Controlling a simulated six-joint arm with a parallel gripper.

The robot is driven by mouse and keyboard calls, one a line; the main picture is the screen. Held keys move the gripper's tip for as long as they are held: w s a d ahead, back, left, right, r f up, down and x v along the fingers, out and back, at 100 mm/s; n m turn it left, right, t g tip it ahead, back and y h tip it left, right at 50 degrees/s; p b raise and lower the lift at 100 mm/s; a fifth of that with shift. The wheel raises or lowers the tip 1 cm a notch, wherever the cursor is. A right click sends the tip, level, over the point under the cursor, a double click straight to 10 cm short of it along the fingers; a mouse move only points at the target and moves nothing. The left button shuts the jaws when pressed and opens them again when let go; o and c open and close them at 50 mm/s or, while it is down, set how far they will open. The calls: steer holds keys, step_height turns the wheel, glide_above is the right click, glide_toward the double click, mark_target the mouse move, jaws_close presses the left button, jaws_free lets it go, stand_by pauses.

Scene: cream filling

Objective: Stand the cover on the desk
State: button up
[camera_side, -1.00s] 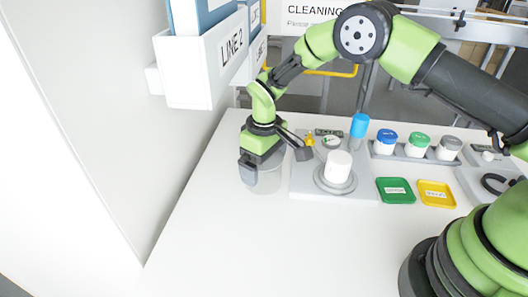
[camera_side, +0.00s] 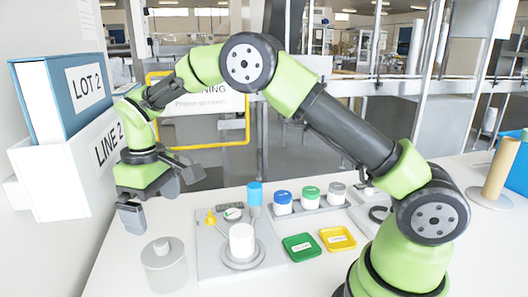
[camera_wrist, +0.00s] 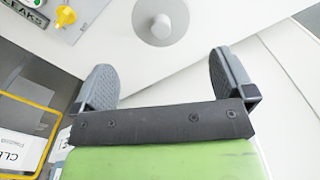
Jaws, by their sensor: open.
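The cover (camera_side: 164,272) is a translucent grey cylinder with a knob on top. It stands upright on the white desk (camera_side: 110,262) at the lower left, left of the grey base plate. In the wrist view the cover (camera_wrist: 160,28) shows from above as a pale disc with its knob, partly cut off by the top edge. My gripper (camera_side: 132,216) is above the cover and apart from it. In the wrist view my gripper (camera_wrist: 163,72) has its two fingers wide apart with nothing between them.
A white jar (camera_side: 241,238) stands on a round stage on the grey plate, right of the cover. Blue, green and grey-lidded jars stand behind. Green (camera_side: 299,247) and yellow (camera_side: 338,239) trays lie to the right. A white LINE 2 holder (camera_side: 75,180) with binders is at left, near my gripper.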

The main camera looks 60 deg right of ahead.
steer(key=s+d+r+m+t+y, duration=0.1)
steer(key=s+d+r+m+t, duration=0.1)
steer(key=s+r, duration=0.4)
steer(key=s+d+r+m+t, duration=0.1)
steer(key=s+d+r, duration=0.15)
steer(key=r, duration=0.55)
steer(key=s+d+r+m+t, duration=0.1)
steer(key=s+m+t, duration=0.3)
steer(key=s, duration=1.2)
steer(key=shift+s+d+m+y, duration=0.25)
steer(key=shift+s+m+y, duration=0.05)
steer(key=shift+s+y, duration=0.1)
